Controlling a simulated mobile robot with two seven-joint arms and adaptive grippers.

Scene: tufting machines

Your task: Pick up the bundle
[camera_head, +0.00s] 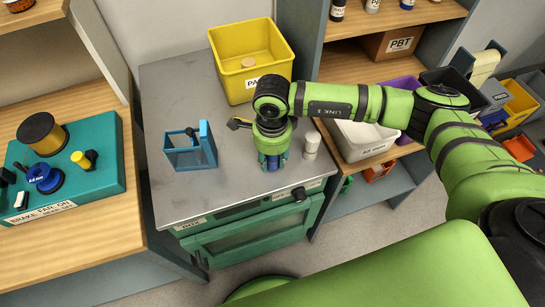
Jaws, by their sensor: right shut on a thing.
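My right gripper (272,160) points down over the grey cabinet top (180,95), between a blue open holder and a small white cylinder. It is shut on a small dark blue thing, which I take for the bundle (271,164). The fingers and wrist hide most of it, so its shape is unclear. I cannot tell whether it still touches the cabinet top. My left gripper is not in view.
The blue holder (190,152) stands left, the white cylinder (312,143) close right, and a yellow bin (235,75) behind. A teal fixture (105,165) sits on the left wooden table. Shelves with bins (362,142) stand right. The cabinet top's left side is clear.

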